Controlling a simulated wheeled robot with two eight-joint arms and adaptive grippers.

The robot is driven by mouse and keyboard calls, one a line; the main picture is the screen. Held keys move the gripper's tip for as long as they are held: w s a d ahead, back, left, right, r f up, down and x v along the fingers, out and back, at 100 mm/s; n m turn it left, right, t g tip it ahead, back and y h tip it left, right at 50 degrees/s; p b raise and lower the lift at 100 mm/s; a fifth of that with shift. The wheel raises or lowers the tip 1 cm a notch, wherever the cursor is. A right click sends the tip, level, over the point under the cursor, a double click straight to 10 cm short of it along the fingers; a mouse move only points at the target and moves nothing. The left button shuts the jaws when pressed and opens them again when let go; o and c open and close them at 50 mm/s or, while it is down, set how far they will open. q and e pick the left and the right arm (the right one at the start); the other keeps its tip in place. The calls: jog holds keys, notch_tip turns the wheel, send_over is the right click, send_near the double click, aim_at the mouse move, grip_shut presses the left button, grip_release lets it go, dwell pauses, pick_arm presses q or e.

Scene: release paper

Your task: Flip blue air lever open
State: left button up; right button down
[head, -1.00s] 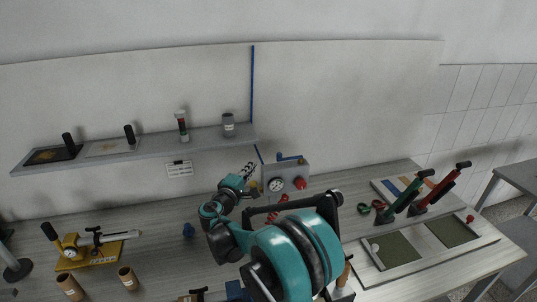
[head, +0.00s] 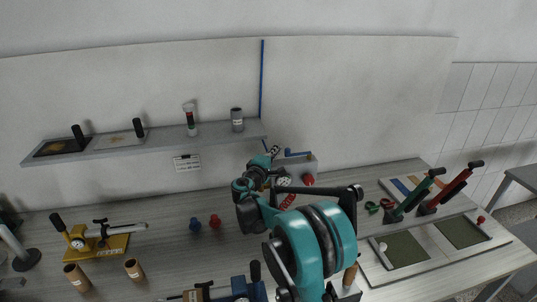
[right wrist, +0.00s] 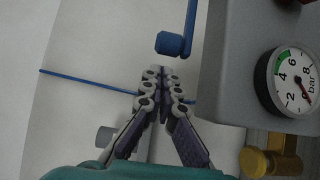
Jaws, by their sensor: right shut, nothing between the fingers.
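In the right wrist view the lever (right wrist: 188,28) runs down from the top edge to a thick blue knob, beside the left face of the grey box (right wrist: 230,60). My right gripper (head: 272,152) is just left of the lever. Its fingers (right wrist: 163,72) are shut and empty, tips just below the knob in the picture; I cannot tell whether they touch it. My arm hides part of the box. My left gripper is not in view.
A pressure gauge (right wrist: 291,82) and a brass fitting (right wrist: 270,163) are on the box. A thin blue hose (right wrist: 85,82) runs along the wall behind my fingers. A shelf (head: 150,143) is at left, with red and green lever tools (head: 452,190) at right.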

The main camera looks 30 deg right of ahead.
jog(key=shift+s+d+r, duration=0.1)
jog(key=shift+s+d, duration=0.15)
jog(key=shift+s, duration=0.65)
jog(key=shift+w, duration=0.1)
jog(key=shift+s, duration=0.2)
jog(key=shift+s+a+n+t+y, duration=0.1)
jog(key=shift+s+n+t+y, duration=0.2)
jog(key=shift+t+y, duration=0.1)
